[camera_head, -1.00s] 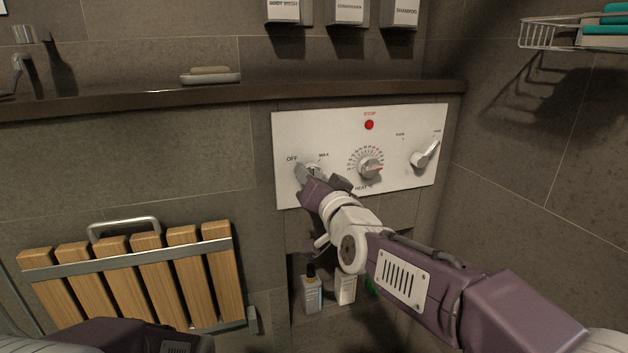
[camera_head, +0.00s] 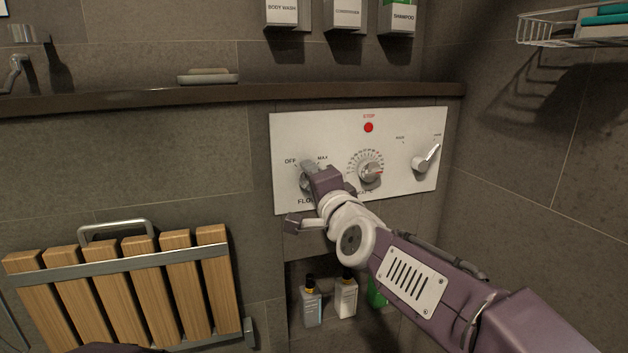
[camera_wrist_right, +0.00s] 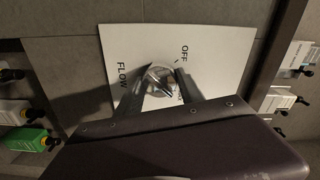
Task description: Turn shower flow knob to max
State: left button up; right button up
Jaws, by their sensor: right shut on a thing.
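The flow knob (camera_head: 305,182) is a round metal knob at the left of the white control panel, below the OFF and MAX labels. My right gripper (camera_head: 308,176) reaches it from the lower right and covers much of it. In the right wrist view the shiny knob (camera_wrist_right: 160,79) sits between the two fingers of my right gripper (camera_wrist_right: 158,84), which is shut on it. OFF and FLOW are readable there; MAX is mostly behind a finger. I cannot tell exactly where the knob points. My left gripper is not in view.
The white panel (camera_head: 290,130) also carries a red stop button (camera_head: 368,127), a heat dial (camera_head: 369,172) close right of my gripper, and a lever (camera_head: 426,160). Bottles (camera_head: 311,303) stand in a niche below. A folded wooden seat (camera_head: 120,280) is at lower left.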

jog(key=shift+a+r+m, duration=0.15)
jog(key=shift+r+m, duration=0.25)
jog(key=o, duration=1.2)
jog(key=shift+c, duration=0.2)
jog(key=shift+o, duration=1.1)
jog(key=shift+s+a, duration=0.1)
jog(key=shift+a, duration=0.15)
jog(key=shift+d+f, duration=0.1)
jog(key=p+v, duration=0.2)
jog(key=v, duration=0.7)
